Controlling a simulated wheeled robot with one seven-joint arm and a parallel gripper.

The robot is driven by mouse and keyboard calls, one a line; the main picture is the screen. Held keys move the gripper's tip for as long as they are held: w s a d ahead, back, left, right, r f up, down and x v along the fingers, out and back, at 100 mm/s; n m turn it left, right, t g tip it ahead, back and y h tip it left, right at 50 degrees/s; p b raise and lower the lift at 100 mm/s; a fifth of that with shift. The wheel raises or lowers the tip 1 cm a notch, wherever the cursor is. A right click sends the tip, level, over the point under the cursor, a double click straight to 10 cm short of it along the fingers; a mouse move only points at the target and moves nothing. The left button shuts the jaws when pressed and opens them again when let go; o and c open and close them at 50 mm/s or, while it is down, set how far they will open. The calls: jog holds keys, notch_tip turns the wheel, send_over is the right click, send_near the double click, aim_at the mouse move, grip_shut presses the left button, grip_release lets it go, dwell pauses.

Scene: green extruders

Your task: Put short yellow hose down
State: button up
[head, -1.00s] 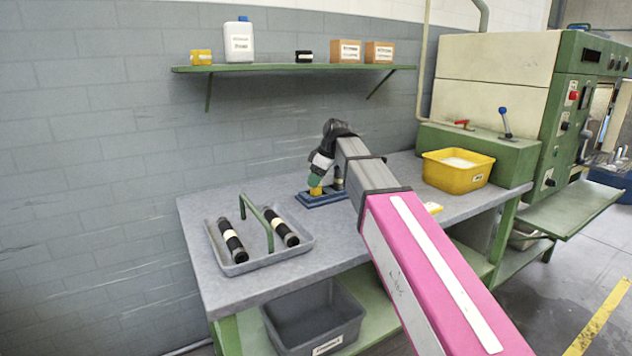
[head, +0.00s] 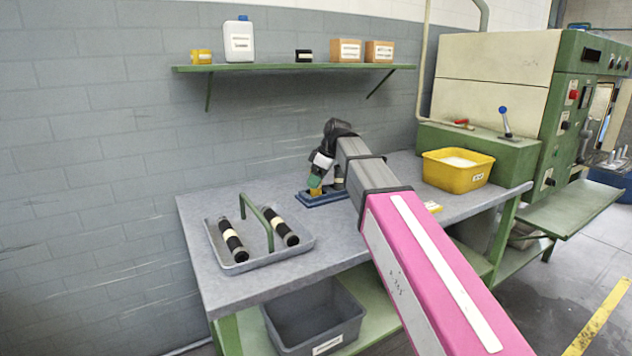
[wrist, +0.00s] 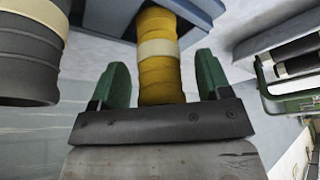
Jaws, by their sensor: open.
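The short yellow hose (wrist: 158,62), with a cream band around it, stands at the blue stand (head: 340,196) on the bench. The stand also shows at the top of the wrist view (wrist: 203,18). My gripper (wrist: 161,62) is open, with one green finger on each side of the hose and a visible gap on both sides. In the head view my gripper (head: 318,183) is low over the stand and partly hides the hose (head: 316,191). Whether the hose is fully seated in the stand is hard to tell.
A dark hose with a cream band (wrist: 28,45) stands close to my gripper. A grey tray (head: 228,269) with a green handle and two black hoses is at the bench's left. A yellow bin (head: 455,180) is on the right. A shelf (head: 290,68) hangs above.

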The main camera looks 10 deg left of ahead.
jog(key=v, duration=1.1)
jog(key=shift+d+r, duration=0.1)
jog(key=shift+d, duration=0.1)
